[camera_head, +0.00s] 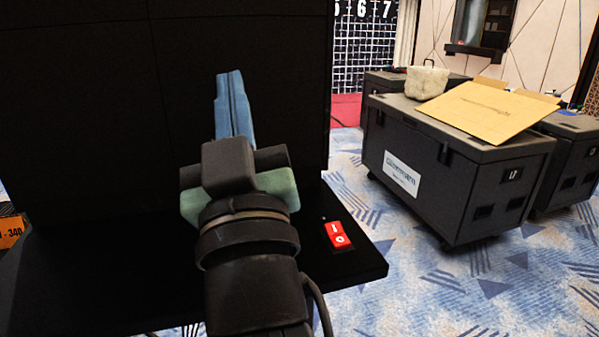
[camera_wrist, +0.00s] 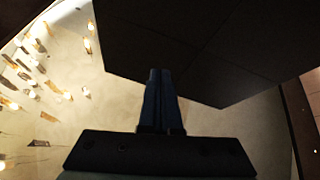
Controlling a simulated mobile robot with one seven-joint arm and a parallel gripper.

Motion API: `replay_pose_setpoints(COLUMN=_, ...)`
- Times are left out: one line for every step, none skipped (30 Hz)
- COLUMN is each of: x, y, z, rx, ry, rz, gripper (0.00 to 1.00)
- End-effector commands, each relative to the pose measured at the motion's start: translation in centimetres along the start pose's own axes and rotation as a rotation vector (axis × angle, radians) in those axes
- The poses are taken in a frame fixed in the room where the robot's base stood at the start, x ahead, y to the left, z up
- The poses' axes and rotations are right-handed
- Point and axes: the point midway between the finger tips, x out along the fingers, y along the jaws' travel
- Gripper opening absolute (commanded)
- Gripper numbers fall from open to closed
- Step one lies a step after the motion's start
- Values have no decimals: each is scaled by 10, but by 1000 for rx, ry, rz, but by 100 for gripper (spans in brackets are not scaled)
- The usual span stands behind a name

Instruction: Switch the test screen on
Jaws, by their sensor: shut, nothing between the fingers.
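The test screen (camera_head: 270,60) is a large black panel standing in front of me, and its face is dark. A red rocker switch (camera_head: 338,235) with white marks sits on the black base ledge (camera_head: 370,262), to the right of my arm. My gripper (camera_head: 229,76) is shut and empty, with its blue fingers pointing up in front of the dark panel, above and left of the switch. In the wrist view the shut fingers (camera_wrist: 158,75) point toward a dark panel (camera_wrist: 215,40). The switch does not show in the wrist view.
A large black flight case (camera_head: 450,175) with cardboard (camera_head: 488,110) on top stands on the blue patterned carpet (camera_head: 490,280) at right. More cases stand behind it. An orange sign (camera_head: 10,232) is at the left edge. Carpet is clear right of the ledge.

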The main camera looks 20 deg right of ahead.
Motion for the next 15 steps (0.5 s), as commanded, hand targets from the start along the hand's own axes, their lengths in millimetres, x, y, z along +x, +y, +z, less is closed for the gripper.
replay_pose_setpoints(x=20, y=9, z=-7, rx=-28, ry=-45, rz=-2, gripper=0)
replay_pose_setpoints(x=25, y=11, z=-4, rx=-44, ry=-67, rz=-5, gripper=0)
replay_pose_setpoints(x=31, y=15, z=2, rx=-65, ry=-98, rz=-8, gripper=0)
replay_pose_setpoints(x=36, y=18, z=6, rx=-81, ry=-121, rz=-11, gripper=0)
replay_pose_setpoints(x=40, y=21, z=10, rx=-97, ry=-143, rz=-13, gripper=0)
replay_pose_setpoints(x=45, y=25, z=15, rx=-115, ry=-173, rz=-17, gripper=0)
replay_pose_setpoints(x=48, y=28, z=19, rx=-130, ry=-194, rz=-20, gripper=0)
replay_pose_setpoints(x=52, y=31, z=23, rx=-145, ry=-217, rz=-24, gripper=0)
replay_pose_setpoints(x=55, y=35, z=28, rx=-163, ry=-247, rz=-29, gripper=0)
replay_pose_setpoints(x=57, y=38, z=32, rx=-175, ry=-270, rz=-32, gripper=0)
replay_pose_setpoints(x=60, y=41, z=36, rx=-189, ry=-292, rz=-36, gripper=0)
replay_pose_setpoints(x=62, y=45, z=41, rx=-206, ry=-321, rz=-41, gripper=0)
replay_pose_setpoints(x=63, y=49, z=45, rx=-217, ry=-344, rz=-44, gripper=0)
replay_pose_setpoints(x=64, y=52, z=48, rx=-230, ry=-364, rz=-49, gripper=0)
replay_pose_setpoints(x=64, y=56, z=53, rx=-244, ry=-394, rz=-55, gripper=0)
